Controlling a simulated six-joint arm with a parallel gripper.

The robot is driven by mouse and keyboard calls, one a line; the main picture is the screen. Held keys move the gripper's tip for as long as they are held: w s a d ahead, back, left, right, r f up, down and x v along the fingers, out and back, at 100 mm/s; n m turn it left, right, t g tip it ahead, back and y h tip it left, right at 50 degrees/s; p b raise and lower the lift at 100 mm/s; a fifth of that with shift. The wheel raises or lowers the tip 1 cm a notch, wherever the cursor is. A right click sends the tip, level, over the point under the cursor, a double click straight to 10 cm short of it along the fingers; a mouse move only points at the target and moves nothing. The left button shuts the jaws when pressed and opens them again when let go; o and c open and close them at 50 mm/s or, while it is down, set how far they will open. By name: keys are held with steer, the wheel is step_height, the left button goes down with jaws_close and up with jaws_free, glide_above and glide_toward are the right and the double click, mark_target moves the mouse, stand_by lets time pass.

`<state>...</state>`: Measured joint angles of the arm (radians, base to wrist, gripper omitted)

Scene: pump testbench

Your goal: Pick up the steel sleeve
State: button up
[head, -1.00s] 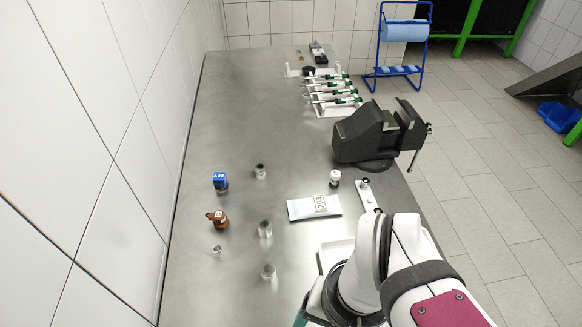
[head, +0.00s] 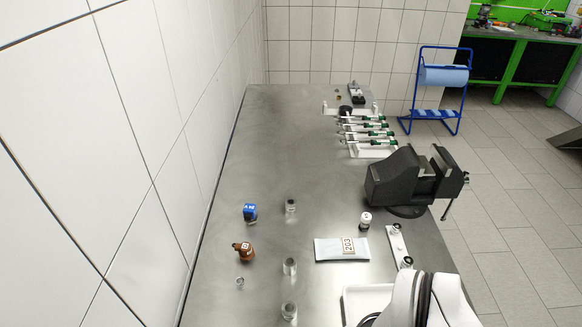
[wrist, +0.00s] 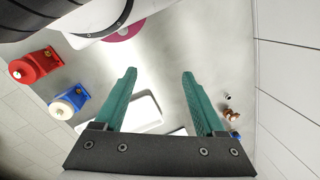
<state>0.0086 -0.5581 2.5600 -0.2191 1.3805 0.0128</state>
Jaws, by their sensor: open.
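A short grey metallic cylinder with a dark open top (head: 291,206) stands upright on the bench in the head view; it looks like the steel sleeve. Two paler, shiny cylinders stand nearer, a middle one (head: 290,267) and a front one (head: 289,312); I cannot tell whether they are glass or metal. My gripper (wrist: 159,73) shows only in the wrist view, with its two green fingers wide apart and nothing between them. The sleeve is not recognisable in the wrist view, so its distance from my gripper cannot be told.
A brown bottle (head: 243,252), a blue-topped item (head: 250,212) and a small clear cup (head: 240,283) stand left of the cylinders. A labelled pouch (head: 342,249), a white tray (head: 362,298) and a dark vise (head: 408,180) are right. The bench's far left is clear.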

steer(key=shift+w, duration=0.1)
steer(key=n+t+y, duration=0.2)
steer(key=n+t, duration=0.7)
steer(key=t, duration=0.4)
glide_toward(293, 206)
steer(key=x, duration=1)
steer(key=shift+a, duration=0.1)
jaws_close()
